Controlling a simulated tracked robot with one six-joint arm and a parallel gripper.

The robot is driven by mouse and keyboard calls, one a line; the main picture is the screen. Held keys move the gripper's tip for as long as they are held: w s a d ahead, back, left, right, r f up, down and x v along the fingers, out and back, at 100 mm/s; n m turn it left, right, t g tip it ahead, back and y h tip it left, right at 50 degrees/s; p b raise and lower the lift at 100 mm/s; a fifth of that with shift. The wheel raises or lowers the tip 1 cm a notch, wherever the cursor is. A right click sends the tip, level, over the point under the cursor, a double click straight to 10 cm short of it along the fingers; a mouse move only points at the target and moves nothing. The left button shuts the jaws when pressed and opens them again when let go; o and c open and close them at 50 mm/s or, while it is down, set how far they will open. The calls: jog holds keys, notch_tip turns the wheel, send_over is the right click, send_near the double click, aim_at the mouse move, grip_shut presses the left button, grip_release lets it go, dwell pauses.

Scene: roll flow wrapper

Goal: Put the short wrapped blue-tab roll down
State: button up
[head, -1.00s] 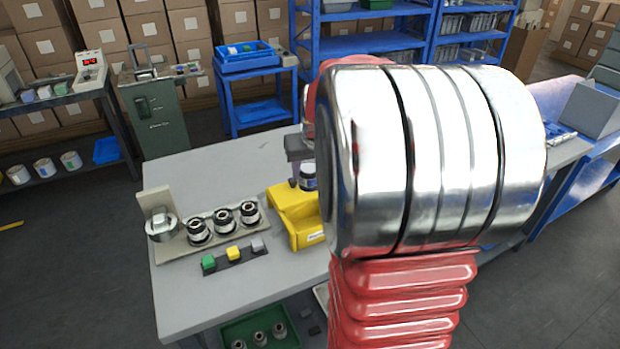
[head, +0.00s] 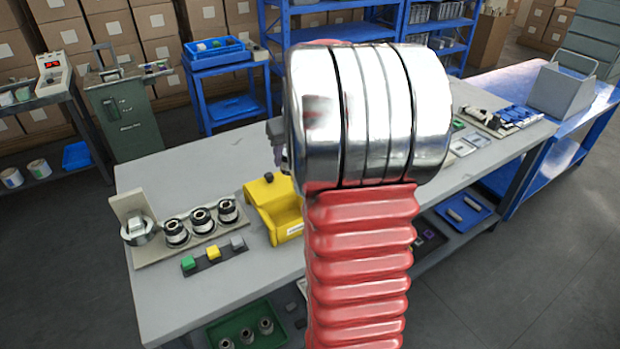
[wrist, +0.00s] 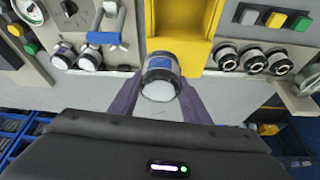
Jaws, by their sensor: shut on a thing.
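In the wrist view, my gripper (wrist: 162,97) is shut on a short wrapped roll (wrist: 160,64) with a blue tab on its side and a pale round end. The purple fingers grip it from left and right. It appears in front of the yellow holder's edge (wrist: 184,62); I cannot tell whether it touches anything below. In the head view, my large silver and red arm hides the roll and most of the gripper. The yellow holder (head: 272,200) stands on the grey bench (head: 215,290), just left of my arm.
Three dark rolls (head: 201,220) stand in a row on a beige stand left of the yellow holder. Green, yellow and grey buttons (head: 213,252) lie in front. In the wrist view, two more rolls (wrist: 90,58) stand left of the held roll, near a blue-handled device (wrist: 106,36).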

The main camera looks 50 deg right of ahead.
jog(key=w+d+f+n, duration=0.1)
jog(key=w+d+f, duration=0.1)
jog(key=d, duration=0.5)
jog(key=w+d+f+n+y, duration=0.1)
jog(key=w+d+f+n, duration=0.1)
jog(key=d, duration=0.6)
jog(key=shift+w+f+n+t, duration=0.3)
jog(key=shift+w+f, duration=0.3)
jog(key=shift+f, duration=0.05)
jog(key=shift+a+f, duration=0.1)
jog(key=shift+f, duration=2.4)
jog(key=shift+f, duration=0.1)
jog(key=shift+f, duration=2.4)
jog(key=shift+f, duration=0.15)
jog(key=o, duration=1.1)
jog(key=shift+o, duration=0.2)
